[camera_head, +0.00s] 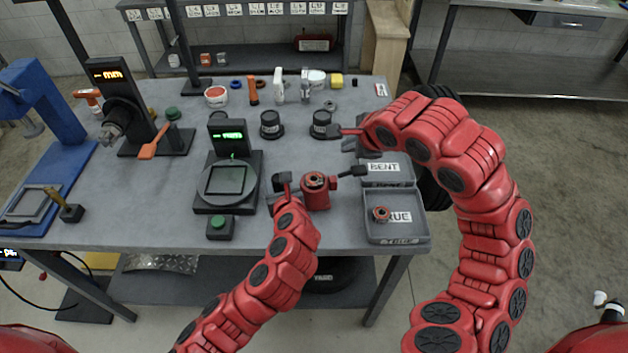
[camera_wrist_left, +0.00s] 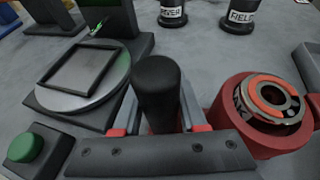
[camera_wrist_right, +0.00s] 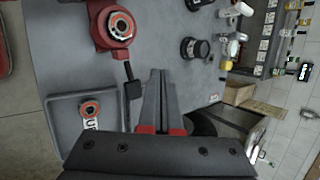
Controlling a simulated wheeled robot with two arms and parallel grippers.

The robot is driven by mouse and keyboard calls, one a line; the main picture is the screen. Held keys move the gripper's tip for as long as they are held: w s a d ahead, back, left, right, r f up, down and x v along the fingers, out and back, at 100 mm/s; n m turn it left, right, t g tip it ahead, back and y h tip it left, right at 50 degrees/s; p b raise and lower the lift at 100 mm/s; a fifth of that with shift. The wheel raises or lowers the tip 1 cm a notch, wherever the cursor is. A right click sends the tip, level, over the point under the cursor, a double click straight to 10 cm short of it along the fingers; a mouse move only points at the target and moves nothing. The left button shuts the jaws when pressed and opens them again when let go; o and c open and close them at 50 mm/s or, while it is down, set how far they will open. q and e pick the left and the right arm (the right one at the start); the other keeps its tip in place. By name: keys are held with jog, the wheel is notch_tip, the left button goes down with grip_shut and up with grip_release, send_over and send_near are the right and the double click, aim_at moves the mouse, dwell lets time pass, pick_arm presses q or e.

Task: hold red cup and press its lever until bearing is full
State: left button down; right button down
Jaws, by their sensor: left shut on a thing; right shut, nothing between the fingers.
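The red cup (camera_head: 316,197) stands upright on the table with a bearing (camera_head: 316,180) seated in its top. It shows in the left wrist view (camera_wrist_left: 262,138) and the right wrist view (camera_wrist_right: 103,33). Its lever sticks out to the right and ends in a black pad (camera_head: 360,170), also in the right wrist view (camera_wrist_right: 133,90). My left gripper (camera_head: 284,184) is shut on a black upright handle (camera_wrist_left: 157,92) at the cup's left side. My right gripper (camera_head: 342,132) is shut and empty, above and behind the lever pad, apart from it in the right wrist view (camera_wrist_right: 162,80).
A grey tray (camera_head: 398,238) marked TRUE holds another bearing (camera_head: 381,214); a BENT tray (camera_head: 385,183) lies behind it. A scale (camera_head: 227,205) with a lit display stands left of the cup. Black pots (camera_head: 270,127) stand behind. A green button (camera_head: 220,223) sits in front of the scale.

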aim_at(353, 169)
jog(key=shift+r, duration=0.1)
jog(key=r, duration=0.1)
jog(key=a+r, duration=0.1)
jog(key=r, duration=0.1)
jog(key=shift+r, duration=0.25)
notch_tip(353, 169, down, 8)
jog(key=d, duration=0.2)
jog(key=shift+d+f, duration=0.2)
jog(key=shift+f, duration=0.05)
dwell(0.4)
jog(key=shift+w+f, duration=0.1)
jog(key=shift+w, duration=0.05)
dwell(1.8)
jog(key=shift+d+f, duration=0.1)
jog(key=shift+f, duration=0.15)
jog(key=shift+d+f, duration=0.2)
jog(key=shift+f, duration=0.35)
jog(key=shift+d+f, duration=0.2)
jog(key=shift+f, duration=0.35)
dwell(1.5)
